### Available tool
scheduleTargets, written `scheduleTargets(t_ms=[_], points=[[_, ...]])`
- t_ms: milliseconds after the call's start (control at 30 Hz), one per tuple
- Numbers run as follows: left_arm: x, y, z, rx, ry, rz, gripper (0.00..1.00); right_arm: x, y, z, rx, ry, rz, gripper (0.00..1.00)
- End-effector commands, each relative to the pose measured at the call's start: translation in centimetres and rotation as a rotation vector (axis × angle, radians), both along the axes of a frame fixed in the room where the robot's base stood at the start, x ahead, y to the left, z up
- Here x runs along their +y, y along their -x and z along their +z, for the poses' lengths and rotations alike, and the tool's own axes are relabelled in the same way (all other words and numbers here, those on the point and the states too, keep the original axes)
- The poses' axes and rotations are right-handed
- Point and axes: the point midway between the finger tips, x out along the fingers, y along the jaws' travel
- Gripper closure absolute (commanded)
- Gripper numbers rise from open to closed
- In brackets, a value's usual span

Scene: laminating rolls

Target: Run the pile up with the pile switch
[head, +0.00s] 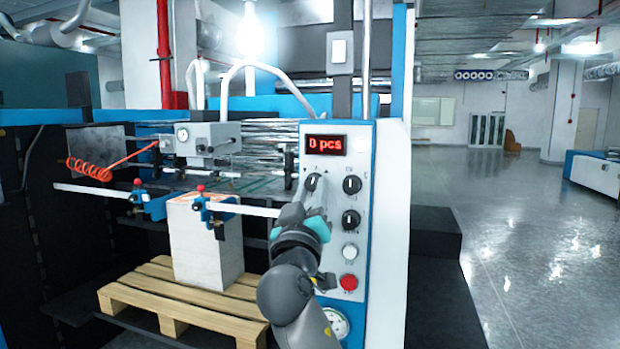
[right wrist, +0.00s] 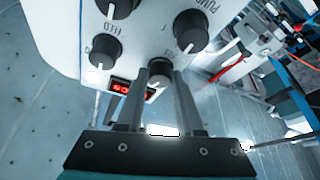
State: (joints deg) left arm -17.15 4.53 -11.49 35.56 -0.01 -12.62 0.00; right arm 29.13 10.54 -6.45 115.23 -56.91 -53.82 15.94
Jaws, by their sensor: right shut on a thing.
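The pile switch (head: 312,182) is a black knob with a white mark, at the upper left of the machine's control panel, under the red display. My right gripper (head: 314,196) reaches up to it from below. In the right wrist view, its two fingers (right wrist: 157,88) are closed on either side of the pile switch (right wrist: 160,70). The pile (head: 207,247) is a tall white stack standing on a wooden pallet (head: 135,297), under the feeder head (head: 208,140). My left gripper is not in view.
The display (head: 327,145) reads "0 pcs". Close by on the panel are other black knobs (head: 352,185), a white button (head: 350,251) and a red button (head: 348,282). Blue clamps (head: 215,208) sit at the pile's top. Open floor (head: 540,240) lies to the right.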

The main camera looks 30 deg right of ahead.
Motion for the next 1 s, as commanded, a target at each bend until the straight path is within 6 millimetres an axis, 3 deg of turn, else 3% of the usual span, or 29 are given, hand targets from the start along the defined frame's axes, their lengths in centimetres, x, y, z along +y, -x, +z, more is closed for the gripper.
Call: scheduleTargets(t_ms=[100, 433, 1000], points=[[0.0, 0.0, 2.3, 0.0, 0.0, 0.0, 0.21, -0.1, 0.1, 0.5, 0.079, 0.063, 0.0, 1.0], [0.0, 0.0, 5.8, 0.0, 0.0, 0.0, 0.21, -0.2, 0.2, 0.5, 0.235, 0.197, 0.001, 1.0], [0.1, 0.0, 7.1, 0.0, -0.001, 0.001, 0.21, -0.2, 0.3, 0.3, 0.3, 0.259, 0.001, 1.0]])
